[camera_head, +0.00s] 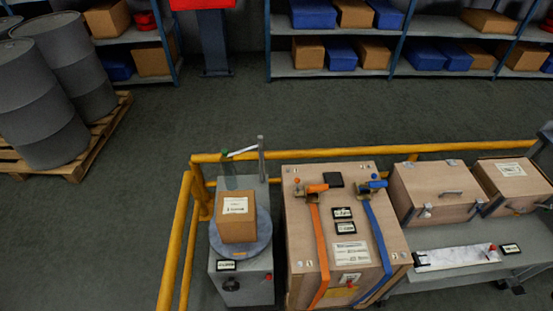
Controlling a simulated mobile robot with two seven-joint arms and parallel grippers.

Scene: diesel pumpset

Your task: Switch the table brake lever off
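A round grey turntable (247,250) sits on top of a grey cabinet (232,291) and carries a cardboard box (236,217) with a white label. A small red-tipped part (268,277) shows at the cabinet's right front, and a dark round knob (231,284) is on its front. Behind the box a grey post stands with a pale bar (242,151), and a green tip (224,153) shows beside it. No label is readable, so I cannot tell which part is the table brake lever or how it is set. Neither gripper is in view.
Yellow rails (178,240) run left of and behind the cabinet. A wooden crate (300,240) with orange and blue straps stands close on its right. Two wooden cases (435,190) sit on a bench further right. Open floor (110,230) lies to the left.

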